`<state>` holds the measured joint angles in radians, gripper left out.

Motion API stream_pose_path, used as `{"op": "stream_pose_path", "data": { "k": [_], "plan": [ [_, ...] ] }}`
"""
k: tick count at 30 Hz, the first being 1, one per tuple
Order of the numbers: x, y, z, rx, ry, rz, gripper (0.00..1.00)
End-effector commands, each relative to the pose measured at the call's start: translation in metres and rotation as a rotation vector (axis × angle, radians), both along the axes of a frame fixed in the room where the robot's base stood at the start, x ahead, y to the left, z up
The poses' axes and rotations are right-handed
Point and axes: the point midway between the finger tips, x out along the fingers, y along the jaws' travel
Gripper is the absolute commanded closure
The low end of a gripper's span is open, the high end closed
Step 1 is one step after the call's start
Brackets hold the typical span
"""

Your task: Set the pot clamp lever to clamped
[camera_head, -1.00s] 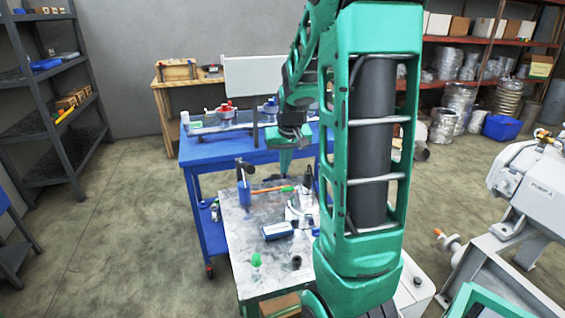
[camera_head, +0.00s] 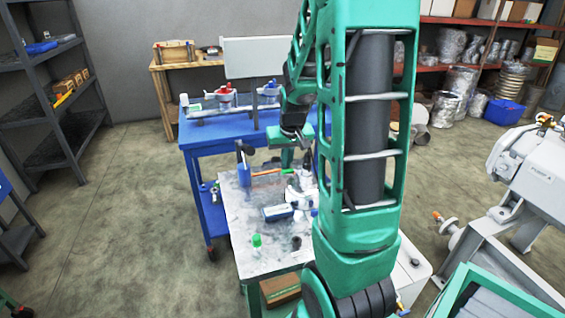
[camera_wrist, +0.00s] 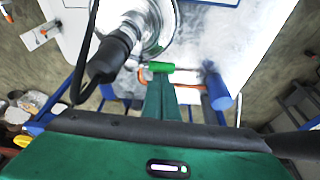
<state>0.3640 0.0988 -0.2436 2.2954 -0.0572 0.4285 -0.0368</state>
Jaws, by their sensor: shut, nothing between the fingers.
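My gripper (camera_head: 287,158) is over the far part of the grey metal work table (camera_head: 235,222). In the wrist view my gripper (camera_wrist: 161,95) is shut and empty, its green fingers near a green-and-orange tool (camera_wrist: 160,67). A shiny round metal part (camera_wrist: 152,22) lies up and left of the fingers. A black cylindrical piece with a cable (camera_wrist: 108,57) stands beside it, left of the fingers. I cannot make out for certain which part is the pot clamp lever, nor its setting. My arm hides part of the table's right side in the head view.
A blue-and-white box (camera_head: 277,212) and a green-capped bottle (camera_head: 257,244) are nearer. A blue bench (camera_head: 190,140) stands behind. Floor at left is clear.

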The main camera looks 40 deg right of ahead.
Motion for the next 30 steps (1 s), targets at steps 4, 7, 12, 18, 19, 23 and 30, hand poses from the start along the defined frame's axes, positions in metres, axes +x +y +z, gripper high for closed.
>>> {"op": "stream_pose_path", "data": {
  "k": [4, 7, 12, 18, 19, 23, 30],
  "plan": [
    [0.0, 0.0, 0.0, 0.0, 0.0, 0.0, 1.0],
    [-0.001, 0.001, 0.0, 0.0, 0.0, 0.0, 1.0],
    [-0.008, 0.008, 0.001, 0.001, 0.002, 0.0, 1.0],
    [-0.01, 0.009, 0.0, 0.005, 0.009, 0.0, 1.0],
    [-0.01, 0.009, 0.0, 0.006, 0.009, 0.0, 1.0],
    [-0.011, 0.01, 0.002, 0.005, 0.009, 0.0, 1.0],
    [-0.016, 0.014, 0.033, 0.002, 0.0, 0.001, 1.0]
  ]
}}
